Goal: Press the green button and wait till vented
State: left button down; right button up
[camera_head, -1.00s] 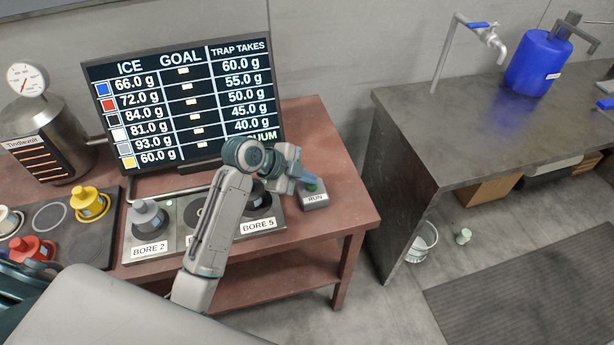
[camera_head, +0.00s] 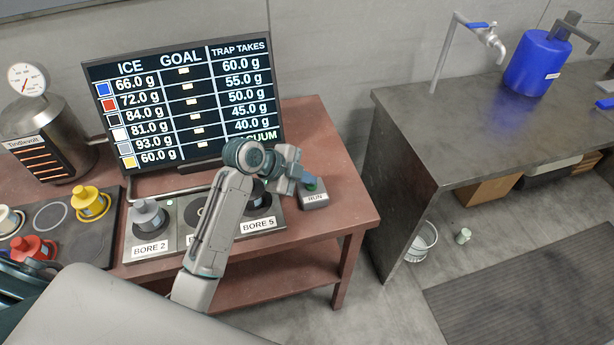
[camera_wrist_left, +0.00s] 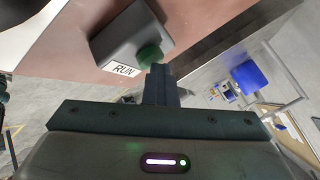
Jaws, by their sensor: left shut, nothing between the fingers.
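The green button (camera_head: 316,186) sits on a small grey box labelled RUN (camera_head: 314,200), at the right part of the red-brown table. My left gripper (camera_head: 306,180) is at the button, with its fingers shut and empty. In the left wrist view the shut fingertips (camera_wrist_left: 158,70) are at the edge of the green button (camera_wrist_left: 150,57); I cannot tell whether they press it down. The screen (camera_head: 183,100) lists ice weights, goal bars and trap takes, and green text at its lower right reads VACUUM, partly hidden by my arm. My right gripper is not in view.
A panel of bores (camera_head: 187,240) lies left of the button, with a grey-topped vessel (camera_head: 147,215) in bore 2. A steel tank with a gauge (camera_head: 45,135) and coloured vessels (camera_head: 90,203) stand further left. A grey bench (camera_head: 450,130) stands at the right.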

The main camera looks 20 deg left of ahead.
pick_arm(q)
jog(key=shift+f, duration=0.1)
notch_tip(320, 180, up, 6)
jog(key=p, duration=0.5)
jog(key=shift+a, duration=0.1)
jog(key=shift+w, duration=0.1)
dwell(0.7)
